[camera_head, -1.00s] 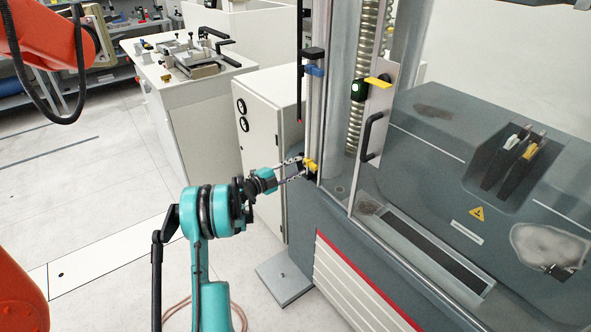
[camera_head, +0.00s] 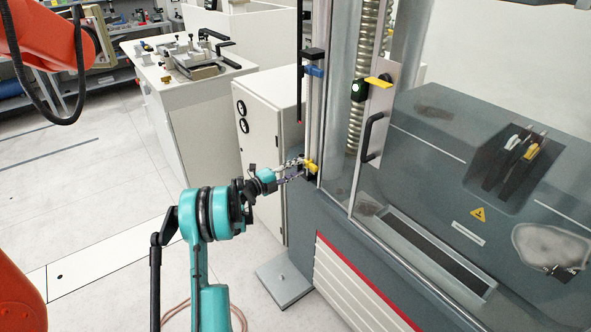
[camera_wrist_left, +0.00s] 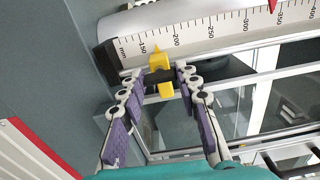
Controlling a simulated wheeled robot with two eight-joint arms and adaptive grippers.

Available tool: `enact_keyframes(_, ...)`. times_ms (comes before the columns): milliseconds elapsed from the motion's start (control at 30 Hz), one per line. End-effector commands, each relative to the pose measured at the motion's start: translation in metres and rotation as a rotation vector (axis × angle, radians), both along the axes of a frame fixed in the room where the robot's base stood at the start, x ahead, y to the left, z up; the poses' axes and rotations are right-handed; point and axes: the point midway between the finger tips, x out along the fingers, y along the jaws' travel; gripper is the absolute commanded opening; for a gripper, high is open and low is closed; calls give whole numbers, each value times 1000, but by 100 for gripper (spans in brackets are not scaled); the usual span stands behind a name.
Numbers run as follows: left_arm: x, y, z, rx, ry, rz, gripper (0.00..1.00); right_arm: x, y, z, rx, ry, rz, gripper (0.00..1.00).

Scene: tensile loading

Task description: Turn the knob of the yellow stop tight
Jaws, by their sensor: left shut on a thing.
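The yellow stop (camera_head: 311,165) sits low on the upright rail at the left edge of the testing machine. The fingertips partly hide the knob. My right gripper is not in view.
A blue stop (camera_head: 314,71) sits higher on the same rail. The machine's clear door has a black handle (camera_head: 372,137). A white cabinet (camera_head: 262,130) stands behind my left gripper. Orange arm parts (camera_head: 45,35) show at the left edge. Open floor lies at left.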

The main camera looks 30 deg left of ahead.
Motion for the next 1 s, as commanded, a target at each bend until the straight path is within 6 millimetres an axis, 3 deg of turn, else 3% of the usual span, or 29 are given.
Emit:
enact_keyframes(233, 0, -1, 0, 1, 0, -1, 3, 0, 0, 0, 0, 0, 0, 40)
enact_keyframes(267, 0, -1, 0, 1, 0, -1, 40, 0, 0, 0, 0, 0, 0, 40)
enact_keyframes(300, 0, -1, 0, 0, 0, -1, 50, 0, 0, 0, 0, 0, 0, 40)
enact_keyframes(333, 0, -1, 0, 0, 0, -1, 53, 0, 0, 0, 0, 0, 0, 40)
enact_keyframes(733, -8, 4, 0, 0, 0, 1, 53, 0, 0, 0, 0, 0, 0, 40)
enact_keyframes(1000, -58, 25, 0, 0, 0, 3, 53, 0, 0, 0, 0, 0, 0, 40)
